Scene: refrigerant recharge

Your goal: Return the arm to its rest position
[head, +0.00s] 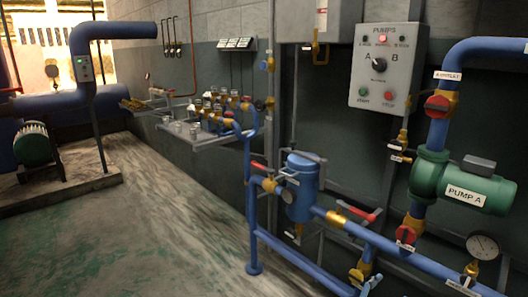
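Neither of my arms nor grippers can be made out in the head view. The view looks across a plant room with pumps and blue pipes. A grey control panel (388,68) labelled PUMPS hangs on the wall at the upper right, with a selector knob (378,65) marked A and B. The green Pump A (462,184) sits on the blue piping at the right. A small pale piece (372,282) shows at the bottom edge by a brass valve; I cannot tell what it is.
A blue vertical vessel (301,188) and red-handled valves stand on low pipes in front. A wall shelf (200,139) holds several small fittings. A dark green motor (34,144) stands on a plinth at the left. The floor (140,235) at lower left is clear.

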